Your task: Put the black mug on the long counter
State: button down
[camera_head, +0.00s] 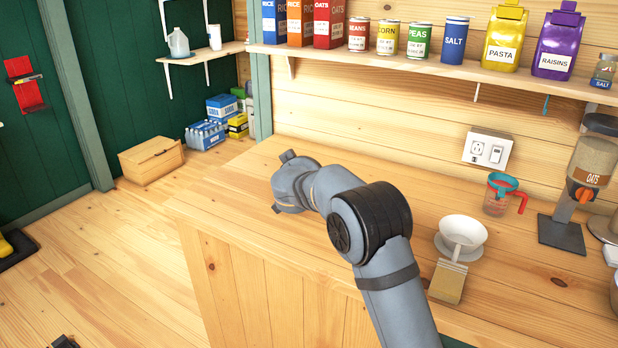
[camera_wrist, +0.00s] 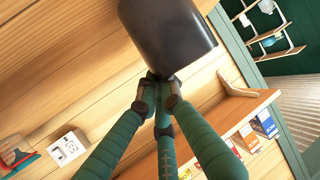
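The black mug (camera_wrist: 165,38) fills the top middle of the wrist view, dark and smooth, cut off by the frame's top edge. My gripper (camera_wrist: 158,88) has its green fingers drawn together at the mug's near edge, apparently shut on it. The exact grip point is hard to see. The long counter (camera_head: 370,190) runs along the wood wall in the head view, with my arm reaching over its left part. The mug and fingers are hidden in the head view. I cannot tell whether the mug touches the counter.
A white bowl (camera_head: 463,230), a brush (camera_head: 447,282), a measuring cup (camera_head: 497,195) and an oats dispenser (camera_head: 590,165) stand on the counter's right part. A shelf (camera_head: 430,70) with cans and boxes hangs above. The counter's left part beside my arm looks clear.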

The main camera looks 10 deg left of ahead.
jog(key=shift+f, duration=0.9)
jog(key=shift+f+b, duration=0.2)
jog(key=shift+b, duration=0.1)
jog(key=c, duration=2)
grip_release()
jog(key=shift+o, duration=0.3)
jog(key=shift+s+a+r, duration=0.1)
jog(key=shift+s+r, duration=0.05)
jog(key=shift+s, duration=0.1)
jog(key=b+v, duration=0.3)
jog(key=v, duration=0.8)
jog(key=shift+s+r, duration=0.2)
jog(key=shift+w, duration=0.1)
